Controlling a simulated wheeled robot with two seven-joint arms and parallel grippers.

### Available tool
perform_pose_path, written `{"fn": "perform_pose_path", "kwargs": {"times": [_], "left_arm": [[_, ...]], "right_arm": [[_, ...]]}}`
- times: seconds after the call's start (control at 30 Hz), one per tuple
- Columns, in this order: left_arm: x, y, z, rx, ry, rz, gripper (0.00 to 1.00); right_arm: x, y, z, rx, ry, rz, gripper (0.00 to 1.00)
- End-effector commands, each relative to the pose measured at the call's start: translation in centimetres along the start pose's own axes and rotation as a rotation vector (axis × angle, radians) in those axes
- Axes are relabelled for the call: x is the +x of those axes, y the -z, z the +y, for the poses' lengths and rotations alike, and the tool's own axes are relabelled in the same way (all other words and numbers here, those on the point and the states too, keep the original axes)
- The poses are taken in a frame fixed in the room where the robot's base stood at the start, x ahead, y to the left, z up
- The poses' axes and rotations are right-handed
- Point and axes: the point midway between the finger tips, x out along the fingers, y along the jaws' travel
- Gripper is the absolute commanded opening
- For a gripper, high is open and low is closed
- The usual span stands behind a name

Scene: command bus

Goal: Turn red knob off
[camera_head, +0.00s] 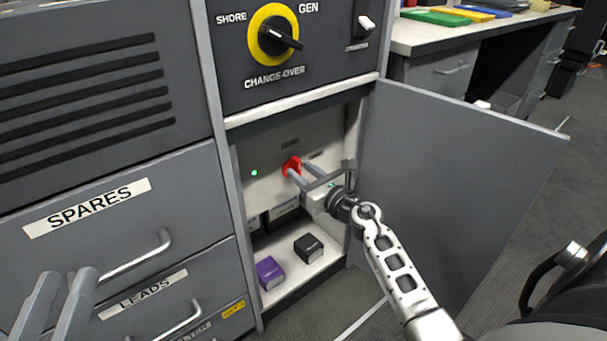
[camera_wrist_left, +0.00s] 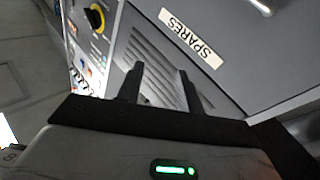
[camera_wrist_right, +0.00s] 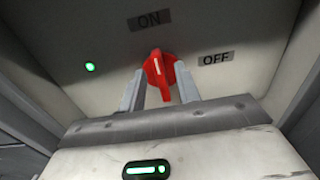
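The red knob (camera_head: 291,166) sits on the pale back panel inside the open cabinet compartment. In the right wrist view the red knob (camera_wrist_right: 160,72) has a white mark pointing up, roughly toward the ON label (camera_wrist_right: 149,20); the OFF label (camera_wrist_right: 216,58) is to its right. My right gripper (camera_head: 299,174) reaches into the compartment. Its fingers (camera_wrist_right: 161,86) stand on either side of the knob with small gaps visible; whether they touch it is unclear. My left gripper (camera_head: 62,290) is open and empty in front of the drawers, and also shows in the left wrist view (camera_wrist_left: 160,75).
The open cabinet door (camera_head: 450,170) stands right of my right arm. A purple block (camera_head: 270,273) and a black block (camera_head: 308,248) rest on the compartment floor. A yellow change-over switch (camera_head: 273,32) is above. A green light (camera_wrist_right: 90,67) glows left of the knob.

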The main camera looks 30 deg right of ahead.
Motion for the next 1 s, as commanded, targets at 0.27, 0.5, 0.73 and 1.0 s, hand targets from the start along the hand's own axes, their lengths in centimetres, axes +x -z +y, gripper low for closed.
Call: {"fn": "perform_pose_path", "kwargs": {"times": [0.27, 0.5, 0.73, 1.0], "left_arm": [[0.15, 0.31, 0.10, 0.017, -0.011, 0.011, 0.36], [0.12, 0.23, 0.13, 0.018, -0.012, 0.007, 0.36], [0.11, 0.20, 0.17, 0.014, -0.012, 0.003, 0.36], [-0.06, -0.35, 0.31, -0.041, -0.003, -0.047, 0.36]], "right_arm": [[0.30, 0.01, 0.03, 0.001, -0.001, 0.001, 0.33], [0.28, 0.01, 0.03, 0.001, 0.000, 0.000, 0.00], [0.26, 0.00, 0.01, 0.013, 0.000, 0.001, 0.00], [0.24, -0.09, -0.12, 0.119, -0.001, 0.002, 0.00]]}}
